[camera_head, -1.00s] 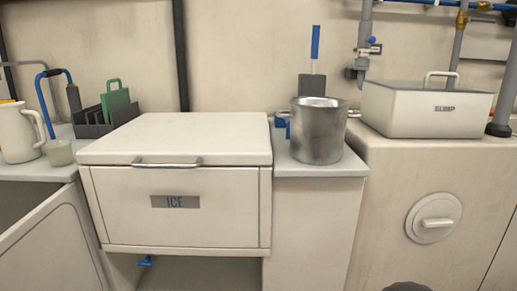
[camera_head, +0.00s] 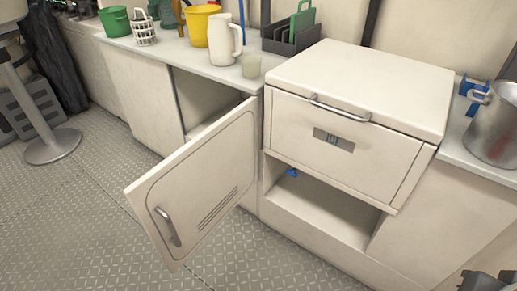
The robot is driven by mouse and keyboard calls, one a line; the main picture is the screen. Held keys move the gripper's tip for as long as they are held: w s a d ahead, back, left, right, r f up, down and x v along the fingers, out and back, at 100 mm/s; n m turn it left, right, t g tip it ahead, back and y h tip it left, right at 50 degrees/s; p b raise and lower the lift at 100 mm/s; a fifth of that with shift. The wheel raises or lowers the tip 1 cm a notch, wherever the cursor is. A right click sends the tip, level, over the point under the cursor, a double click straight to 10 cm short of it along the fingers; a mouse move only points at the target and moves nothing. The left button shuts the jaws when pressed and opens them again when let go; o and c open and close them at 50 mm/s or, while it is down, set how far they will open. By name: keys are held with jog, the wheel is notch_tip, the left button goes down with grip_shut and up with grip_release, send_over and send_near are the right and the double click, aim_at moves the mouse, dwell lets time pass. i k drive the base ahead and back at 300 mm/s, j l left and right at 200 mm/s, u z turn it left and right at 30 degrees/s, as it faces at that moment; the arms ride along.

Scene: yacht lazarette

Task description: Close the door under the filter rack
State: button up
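The cabinet door (camera_head: 200,185) stands wide open, swung out over the floor. It is a pale panel with a bar handle (camera_head: 167,227) near its free lower-left edge and several vent slots. Its hinge side is at the right, beside the ice chest. Behind it the cabinet opening (camera_head: 200,98) shows in part; the door hides the rest. A dark grey rack (camera_head: 283,47) with upright plates, one green with a handle, sits on the counter above the hinge side; it looks like the filter rack. My gripper is not in view.
The ice chest (camera_head: 355,90) stands right of the door, with an open recess below. A round-based post (camera_head: 52,146) is at left. The patterned floor (camera_head: 90,225) before the door is clear.

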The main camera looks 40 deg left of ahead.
aim_at(179, 202)
jog(key=u, duration=2.05)
jog(key=k+j+z, duration=0.2)
jog(key=k+l, duration=0.05)
jog(key=k, duration=0.05)
